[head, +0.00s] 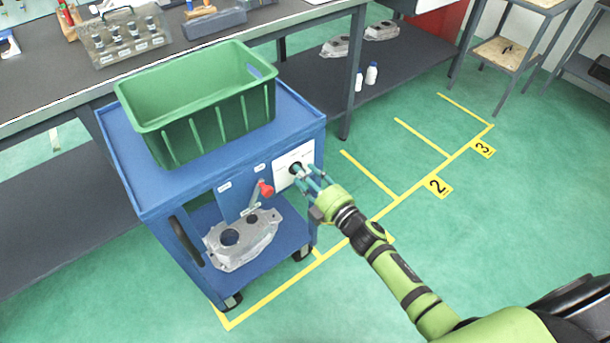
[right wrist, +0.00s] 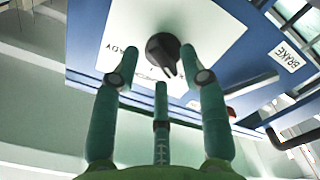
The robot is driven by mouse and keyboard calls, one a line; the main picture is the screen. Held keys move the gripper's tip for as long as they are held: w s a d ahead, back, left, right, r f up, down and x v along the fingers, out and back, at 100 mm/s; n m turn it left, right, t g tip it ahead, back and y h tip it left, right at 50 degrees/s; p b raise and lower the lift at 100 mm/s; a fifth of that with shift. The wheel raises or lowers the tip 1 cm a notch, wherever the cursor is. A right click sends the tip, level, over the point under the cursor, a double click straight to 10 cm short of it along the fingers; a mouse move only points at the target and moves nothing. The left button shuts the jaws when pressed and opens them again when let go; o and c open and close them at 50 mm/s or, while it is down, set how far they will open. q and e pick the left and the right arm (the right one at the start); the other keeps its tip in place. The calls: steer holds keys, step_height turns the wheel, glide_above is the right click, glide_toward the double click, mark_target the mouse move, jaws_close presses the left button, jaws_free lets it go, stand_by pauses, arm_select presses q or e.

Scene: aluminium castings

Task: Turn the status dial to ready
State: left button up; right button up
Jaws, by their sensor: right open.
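The status dial is a black knob (right wrist: 163,50) on a white plate (right wrist: 205,25) in the right wrist view. Part of a label ending in "ADY" shows to its left, and other lettering below it is partly covered. In the head view the dial (head: 296,168) sits on the white plate (head: 304,155) on the blue cart's side. My right gripper (head: 304,177) is at the dial, its fingers pointing at the plate. In the right wrist view its fingers (right wrist: 160,75) are spread open around the knob's lower side; contact cannot be told. My left gripper is not in view.
The blue cart (head: 308,118) carries a green crate (head: 215,125) on top and a grey casting (head: 243,240) on its lower shelf. A red-knobbed lever (head: 265,188) stands left of the dial, near a "BRAKE" label (right wrist: 286,56). Green floor to the right is open.

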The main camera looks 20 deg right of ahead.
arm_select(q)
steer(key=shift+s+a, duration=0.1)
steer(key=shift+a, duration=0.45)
arm_select(e)
steer(key=shift+w+a, duration=0.1)
steer(key=shift+w, duration=0.15)
jaws_close()
